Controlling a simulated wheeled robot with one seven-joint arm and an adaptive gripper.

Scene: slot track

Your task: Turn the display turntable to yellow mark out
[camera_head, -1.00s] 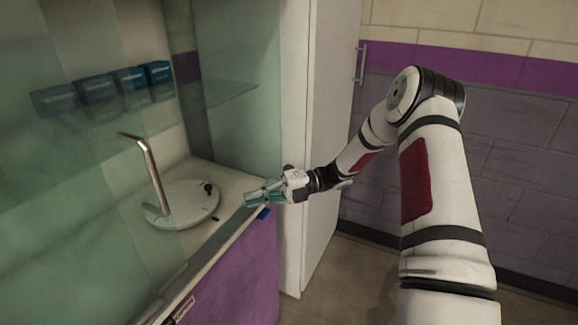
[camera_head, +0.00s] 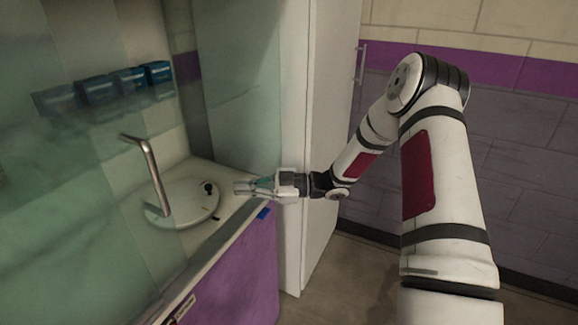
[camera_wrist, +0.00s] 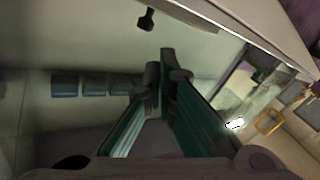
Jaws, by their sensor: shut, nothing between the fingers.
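The display turntable (camera_head: 188,208) is a flat white disc on the cabinet's counter, behind a glass pane. A small black knob (camera_head: 208,187) stands on its right rim; a black knob also shows at the top of the wrist view (camera_wrist: 146,20). I cannot make out a yellow mark. My gripper (camera_head: 237,187) is shut and empty, just right of the disc and apart from the knob. In the wrist view its teal-lined fingers (camera_wrist: 161,66) come together below the knob.
A bent metal handle (camera_head: 151,172) shows in front of the disc's left part. A dark mark (camera_head: 216,217) and a blue mark (camera_head: 263,213) lie near the counter edge. Blue boxes (camera_head: 132,80) stand on a shelf above. A white cabinet side (camera_head: 318,120) rises close by my wrist.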

